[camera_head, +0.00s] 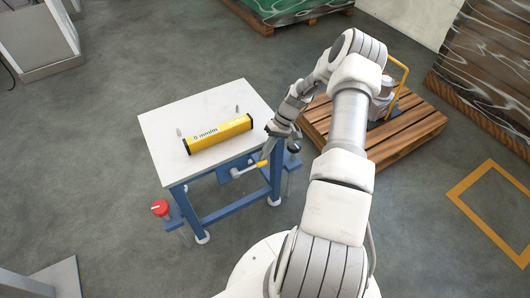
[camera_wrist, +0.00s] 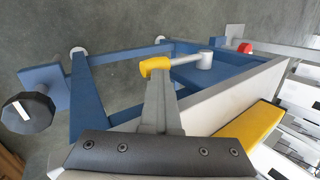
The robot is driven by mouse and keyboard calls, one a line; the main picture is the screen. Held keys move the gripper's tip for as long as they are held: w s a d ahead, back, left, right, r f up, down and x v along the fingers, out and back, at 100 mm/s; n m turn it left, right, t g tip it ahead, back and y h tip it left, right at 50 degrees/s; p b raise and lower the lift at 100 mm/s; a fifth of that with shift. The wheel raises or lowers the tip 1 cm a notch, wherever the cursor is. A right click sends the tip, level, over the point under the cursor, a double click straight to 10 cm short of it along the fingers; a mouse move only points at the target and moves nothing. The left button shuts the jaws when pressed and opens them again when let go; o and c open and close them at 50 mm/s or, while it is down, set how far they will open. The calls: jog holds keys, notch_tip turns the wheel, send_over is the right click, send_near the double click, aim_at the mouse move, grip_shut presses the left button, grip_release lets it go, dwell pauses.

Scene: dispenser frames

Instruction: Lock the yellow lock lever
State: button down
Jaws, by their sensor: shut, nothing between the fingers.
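The yellow lock lever (camera_head: 262,164) is on the blue front side of the white-topped table, below its edge. It also shows in the wrist view as a yellow grip (camera_wrist: 155,66) on a grey rod, running right to a round pivot (camera_wrist: 205,60). My gripper (camera_head: 267,152) is shut and empty by the table's front right corner. In the wrist view the gripper's fingers (camera_wrist: 161,82) end right at the yellow grip and overlap its lower edge. I cannot tell whether they touch it.
A yellow dispenser box (camera_head: 217,134) lies on the tabletop (camera_head: 170,117). A red knob (camera_head: 160,208) sits on a blue bracket at the table's left. A black knob (camera_wrist: 28,112) is on the other side. A wooden pallet (camera_head: 415,140) stands to the right. Open floor lies left.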

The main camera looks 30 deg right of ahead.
jog(key=shift+s+d+f, duration=0.15)
jog(key=shift+d+f, duration=0.05)
jog(key=shift+f, duration=0.25)
jog(key=p+v, duration=0.4)
jog(key=v, duration=1.4)
jog(key=shift+w+a+r, duration=0.2)
jog(key=shift+a, duration=0.1)
